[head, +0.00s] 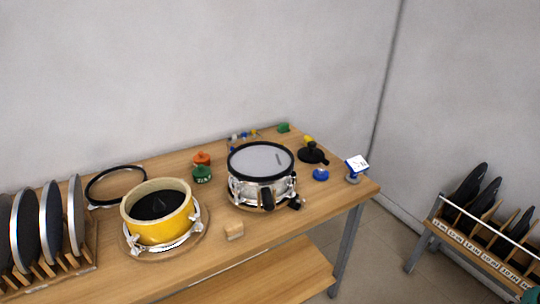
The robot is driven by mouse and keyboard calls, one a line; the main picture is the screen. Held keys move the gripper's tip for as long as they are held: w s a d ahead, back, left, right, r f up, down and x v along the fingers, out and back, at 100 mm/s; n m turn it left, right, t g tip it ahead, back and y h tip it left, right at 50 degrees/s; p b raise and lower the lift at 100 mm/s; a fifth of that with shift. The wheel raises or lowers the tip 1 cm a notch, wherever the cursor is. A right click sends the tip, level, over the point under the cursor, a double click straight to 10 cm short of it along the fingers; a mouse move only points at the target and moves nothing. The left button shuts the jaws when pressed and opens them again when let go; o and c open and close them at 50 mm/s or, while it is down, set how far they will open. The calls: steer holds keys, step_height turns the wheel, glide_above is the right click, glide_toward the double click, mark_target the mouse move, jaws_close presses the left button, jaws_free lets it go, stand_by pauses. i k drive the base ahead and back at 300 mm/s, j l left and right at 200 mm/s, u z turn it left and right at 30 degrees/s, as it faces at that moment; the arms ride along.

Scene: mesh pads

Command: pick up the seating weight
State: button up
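No thing in view is plainly marked as the seating weight. A black disc with a raised middle (313,154) on the bench, right of the snare drum, may be it, but it is too small to be sure. A yellow thing shows just behind it. A silver snare drum (262,174) with a pale mesh head and black rim stands upright left of the disc. A yellow drum shell (160,228) stands further left, with something black inside it. My gripper is not in view.
A low rack of dark pads (475,220) stands right, across open floor.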

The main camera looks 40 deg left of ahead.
mark_target(307, 154)
steer(key=j+u, duration=0.15)
steer(key=u, duration=1.35)
